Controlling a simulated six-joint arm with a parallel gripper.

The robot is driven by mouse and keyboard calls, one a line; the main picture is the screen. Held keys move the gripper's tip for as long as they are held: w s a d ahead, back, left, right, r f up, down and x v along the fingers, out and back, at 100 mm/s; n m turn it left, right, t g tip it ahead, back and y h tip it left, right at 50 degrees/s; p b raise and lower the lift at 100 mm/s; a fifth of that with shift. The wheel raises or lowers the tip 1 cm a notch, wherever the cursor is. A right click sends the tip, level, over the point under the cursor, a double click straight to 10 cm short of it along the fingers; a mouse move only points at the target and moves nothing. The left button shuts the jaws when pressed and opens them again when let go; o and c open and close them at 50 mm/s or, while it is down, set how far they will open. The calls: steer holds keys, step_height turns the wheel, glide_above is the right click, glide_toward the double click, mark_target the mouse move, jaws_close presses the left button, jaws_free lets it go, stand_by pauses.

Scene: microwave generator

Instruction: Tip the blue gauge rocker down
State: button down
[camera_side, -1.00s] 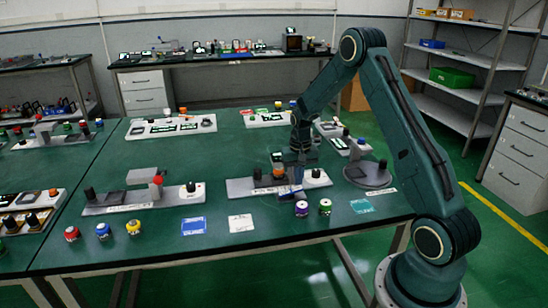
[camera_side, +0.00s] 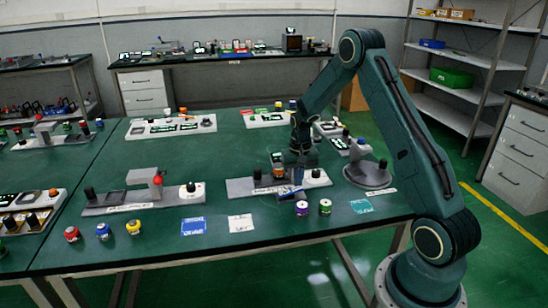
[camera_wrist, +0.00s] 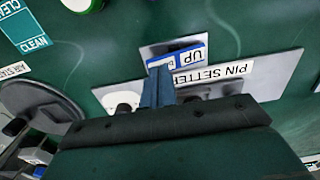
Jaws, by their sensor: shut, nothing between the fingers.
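The blue gauge rocker (camera_wrist: 176,58) shows in the wrist view as a small blue piece beside a white "UP" label, at the edge of a grey plate marked "PIN SETTER". In the side view the blue rocker (camera_side: 289,193) is small at the plate's front edge. My gripper (camera_wrist: 158,72) is shut and empty, its fingertips over the left end of the rocker. I cannot tell whether they touch it. In the side view my gripper (camera_side: 298,178) points down just above the rocker. The rocker's tilt is too small to tell.
The grey pin setter plate (camera_side: 240,188) carries dark posts and an orange-topped piece close to my gripper. A round dark stand (camera_side: 368,175) is at the right.

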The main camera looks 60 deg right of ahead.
mark_target(297, 189)
steer(key=shift+f, duration=0.95)
stand_by(0.7)
steer(key=shift+r, duration=3.6)
steer(key=shift+a+r, duration=0.1)
steer(key=shift+a+r, duration=0.15)
steer(key=shift+r, duration=0.05)
steer(key=s+a+r+n+t, duration=0.1)
steer(key=s+a+r+n, duration=0.15)
steer(key=a+r, duration=0.5)
steer(key=s+a+r+n+t, duration=0.15)
steer(key=s+a+r, duration=0.25)
steer(key=a+r, duration=0.4)
steer(key=s+a+r+n+t, duration=0.1)
steer(key=s+a+r+n, duration=0.1)
steer(key=s+a, duration=0.3)
steer(key=s+a+r+n+t, duration=0.2)
steer(key=s+a+r+n, duration=0.1)
steer(key=s, duration=0.8)
steer(key=shift+s+a, duration=0.25)
steer(key=shift+a, duration=0.6)
